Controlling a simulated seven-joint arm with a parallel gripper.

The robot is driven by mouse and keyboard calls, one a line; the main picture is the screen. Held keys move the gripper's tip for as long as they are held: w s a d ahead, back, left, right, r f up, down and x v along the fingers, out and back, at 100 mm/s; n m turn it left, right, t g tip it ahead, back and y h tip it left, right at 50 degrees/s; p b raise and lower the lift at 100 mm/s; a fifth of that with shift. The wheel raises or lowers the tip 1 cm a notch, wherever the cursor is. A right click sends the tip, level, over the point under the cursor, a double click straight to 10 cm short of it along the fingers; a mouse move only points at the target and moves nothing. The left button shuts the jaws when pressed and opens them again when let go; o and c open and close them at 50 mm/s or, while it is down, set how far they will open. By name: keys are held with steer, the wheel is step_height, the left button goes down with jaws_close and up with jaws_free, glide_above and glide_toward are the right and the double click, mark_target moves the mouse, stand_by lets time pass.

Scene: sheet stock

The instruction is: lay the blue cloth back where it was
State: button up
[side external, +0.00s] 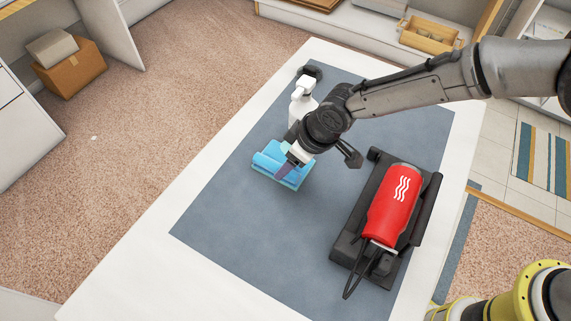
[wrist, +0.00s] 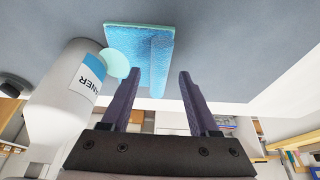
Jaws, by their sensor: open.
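The blue cloth (side external: 268,163) lies on the grey-blue mat (side external: 230,220), left of the centre of the table in the side view. It looks folded, with a raised roll or ridge along it, and it also shows in the wrist view (wrist: 137,48). My gripper (side external: 287,172) is over the cloth in the side view, partly covering it. In the wrist view my gripper (wrist: 159,80) has its two fingers well apart, with nothing held between them. The cloth's ridge lies just beyond the fingertips; whether they touch it I cannot tell.
A white spray bottle (side external: 299,108) stands close behind the cloth, and beside my left finger in the wrist view (wrist: 65,105). A red tool (side external: 392,205) rests on a black stand (side external: 345,245) to the right. The mat's front left is clear.

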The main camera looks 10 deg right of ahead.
steer(key=v, duration=0.9)
steer(key=shift+s+r, duration=0.1)
steer(key=shift+r, duration=0.05)
steer(key=s+d+r+m+t, duration=0.15)
steer(key=d+r, duration=0.25)
steer(key=d, duration=0.4)
steer(key=s+d+r+m+h, duration=0.1)
steer(key=s+d+r, duration=0.1)
steer(key=d+r, duration=0.4)
steer(key=s+d+r+m, duration=0.1)
steer(key=d+r+m, duration=0.15)
steer(key=d, duration=0.65)
steer(key=s+d+m+h, duration=0.2)
steer(key=s+d+m, duration=0.2)
steer(key=s+d, duration=0.9)
steer(key=s+t, duration=0.1)
steer(key=s, duration=0.3)
steer(key=shift+s+d+r, duration=0.2)
steer(key=shift+s+d, duration=0.15)
steer(key=shift+d, duration=0.05)
